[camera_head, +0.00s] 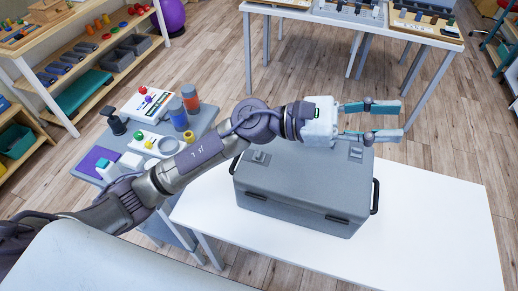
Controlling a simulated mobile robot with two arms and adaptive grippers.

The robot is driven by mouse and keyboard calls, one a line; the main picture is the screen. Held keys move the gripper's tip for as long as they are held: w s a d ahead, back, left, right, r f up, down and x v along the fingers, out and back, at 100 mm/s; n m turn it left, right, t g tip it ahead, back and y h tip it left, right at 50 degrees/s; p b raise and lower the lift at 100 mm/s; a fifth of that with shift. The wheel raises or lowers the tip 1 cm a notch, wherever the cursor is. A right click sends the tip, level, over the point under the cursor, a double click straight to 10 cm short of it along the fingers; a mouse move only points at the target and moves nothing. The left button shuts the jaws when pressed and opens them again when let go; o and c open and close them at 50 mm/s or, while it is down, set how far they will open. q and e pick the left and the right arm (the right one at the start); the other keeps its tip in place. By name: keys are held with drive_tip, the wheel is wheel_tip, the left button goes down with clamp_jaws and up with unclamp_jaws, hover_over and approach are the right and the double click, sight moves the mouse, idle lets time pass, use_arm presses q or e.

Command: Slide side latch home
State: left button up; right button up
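A grey case (290,190) with its lid down lies on a white table (440,215). Small raised fittings show on its top, one at the left (260,157) and one at the right (356,152). Two dark latch-like pieces are at the front edge, left (256,196) and right (336,219). I cannot tell which fitting is the side latch, or its position. A dark handle (375,196) is on the right side. My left gripper (401,120) is open and empty, its fingers pointing right, above the case's far right corner. My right gripper is out of view.
A grey side table (207,118) with jars and small items stands left of the case, partly behind my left arm. Another table (345,20) stands at the back. Shelves (100,75) are at the left. The white table is bare right of the case.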

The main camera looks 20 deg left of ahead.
use_arm(q)
wheel_tip(320, 180, down, 5)
drive_tip(key=s+m+g+y, duration=0.1)
drive_tip(key=m+g+y, duration=0.25)
drive_tip(key=m, duration=0.25)
drive_tip(key=m+t+y, duration=0.3)
drive_tip(key=m+y, duration=0.7)
drive_tip(key=y, duration=0.8)
hover_over(259, 153)
wheel_tip(259, 153, down, 9)
drive_tip(key=shift+g+h, duration=0.25)
wheel_tip(259, 153, down, 12)
drive_tip(key=p, duration=0.4)
drive_tip(key=shift+s+r, duration=0.1)
drive_tip(key=shift+f+p, duration=0.35)
drive_tip(key=shift+f, duration=0.25)
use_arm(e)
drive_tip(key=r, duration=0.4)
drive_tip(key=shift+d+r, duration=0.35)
